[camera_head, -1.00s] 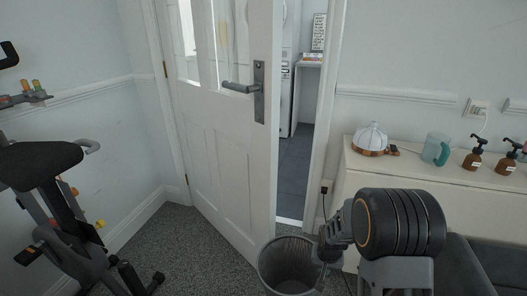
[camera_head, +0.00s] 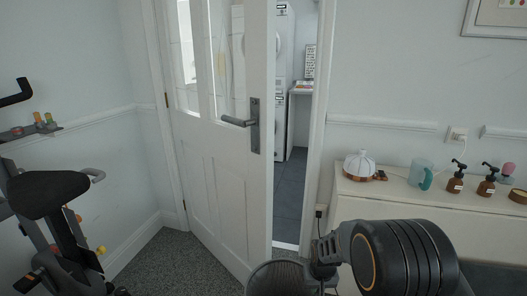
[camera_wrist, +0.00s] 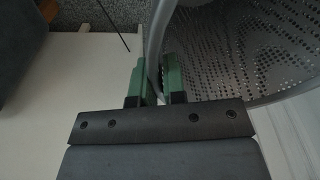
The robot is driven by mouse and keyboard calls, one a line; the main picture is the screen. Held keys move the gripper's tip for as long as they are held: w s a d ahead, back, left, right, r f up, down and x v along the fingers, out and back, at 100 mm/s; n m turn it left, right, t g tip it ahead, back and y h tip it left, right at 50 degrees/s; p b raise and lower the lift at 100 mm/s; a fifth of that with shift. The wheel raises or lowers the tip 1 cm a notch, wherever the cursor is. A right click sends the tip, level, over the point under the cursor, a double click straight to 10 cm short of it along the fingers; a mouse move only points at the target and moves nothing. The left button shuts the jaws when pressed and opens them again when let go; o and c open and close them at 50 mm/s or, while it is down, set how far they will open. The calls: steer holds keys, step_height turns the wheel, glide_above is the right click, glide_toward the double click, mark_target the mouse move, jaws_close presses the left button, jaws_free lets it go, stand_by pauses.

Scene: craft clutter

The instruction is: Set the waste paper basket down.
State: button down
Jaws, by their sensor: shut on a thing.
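The waste paper basket (camera_head: 277,279) is a grey mesh bin at the bottom edge of the head view, in front of the part-open door; its lower part is cut off by the frame. In the wrist view its perforated wall and smooth rim (camera_wrist: 240,50) fill the upper right. My gripper (camera_wrist: 156,78) has green fingers, one on each side of the basket's rim, and is shut on it. In the head view my arm hides the gripper's fingertips. The basket's base is out of view, so I cannot tell whether it touches the floor.
A white door (camera_head: 215,160) stands partly open behind the basket. A white cabinet (camera_head: 420,204) at the right bears a white lidded pot (camera_head: 361,165), a teal mug (camera_head: 420,174) and brown pump bottles (camera_head: 456,178). An exercise bike (camera_head: 50,200) stands left. Grey carpet (camera_head: 170,262) is bare between.

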step_height(320, 180, up, 20)
steer(key=s+p, duration=0.1)
steer(key=p, duration=2.5)
steer(key=shift+s+f, duration=0.25)
steer(key=shift+s, duration=0.1)
steer(key=shift+d, duration=0.1)
steer(key=s+d+f+m+b, duration=0.4)
steer(key=d+f+m+b, duration=0.15)
steer(key=f+b, duration=0.6)
steer(key=s+d+f+m+b, duration=0.4)
steer(key=d+f+b, duration=0.3)
steer(key=f+b, duration=0.5)
steer(key=s+d+f+m+b, duration=0.45)
steer(key=d+f+b, duration=0.25)
steer(key=f+b, duration=0.45)
steer(key=w+d+f+p, duration=0.1)
steer(key=w+d+f, duration=0.2)
steer(key=w+f, duration=0.3)
steer(key=w+d+f+h+p, duration=0.1)
steer(key=w+d+f, duration=0.3)
steer(key=f, duration=0.5)
steer(key=shift+w+m+p, duration=0.35)
steer(key=shift+w+m, duration=0.05)
steer(key=shift+w, duration=1)
steer(key=shift+f, duration=0.1)
